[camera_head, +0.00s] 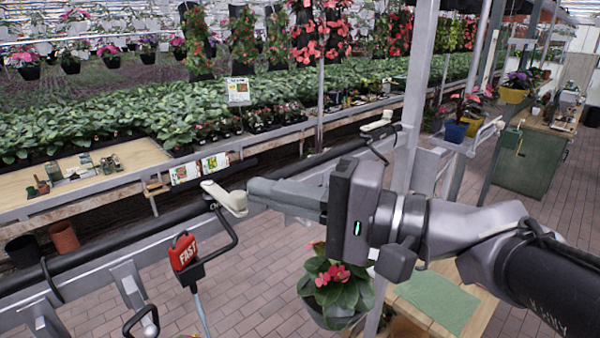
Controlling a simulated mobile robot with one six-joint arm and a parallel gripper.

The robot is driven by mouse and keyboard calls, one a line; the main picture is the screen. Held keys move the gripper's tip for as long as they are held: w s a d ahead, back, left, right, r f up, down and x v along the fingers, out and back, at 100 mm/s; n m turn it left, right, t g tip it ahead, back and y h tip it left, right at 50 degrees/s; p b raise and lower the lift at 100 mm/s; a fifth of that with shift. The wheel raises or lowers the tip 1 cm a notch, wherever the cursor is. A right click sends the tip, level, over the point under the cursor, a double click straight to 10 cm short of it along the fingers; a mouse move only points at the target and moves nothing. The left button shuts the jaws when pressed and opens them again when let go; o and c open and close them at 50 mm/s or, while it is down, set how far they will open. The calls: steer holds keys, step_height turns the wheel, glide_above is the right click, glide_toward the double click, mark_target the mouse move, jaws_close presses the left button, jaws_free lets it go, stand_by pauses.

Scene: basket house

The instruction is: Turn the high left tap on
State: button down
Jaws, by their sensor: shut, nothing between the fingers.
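A black pipe (110,245) runs from the lower left up toward the middle. A pale beige tap lever (222,197) sits on it, left of my gripper. A second pale lever (378,124) sits farther along, up and to the right. The nearer lever is the left one of these two. My gripper (257,190) points left, shut and empty, with its fingertips at the right end of the nearer lever. I cannot tell whether they touch it. The lever's joint with the pipe is partly hard to make out.
A grey post (413,100) stands behind my arm. A potted plant with pink flowers (338,282) hangs below my gripper. Brick floor (255,290) lies open beneath.

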steer(key=shift+s+a+b, duration=0.3)
steer(key=shift+s+b, duration=0.05)
steer(key=shift+b, duration=0.3)
steer(key=shift+w, duration=0.1)
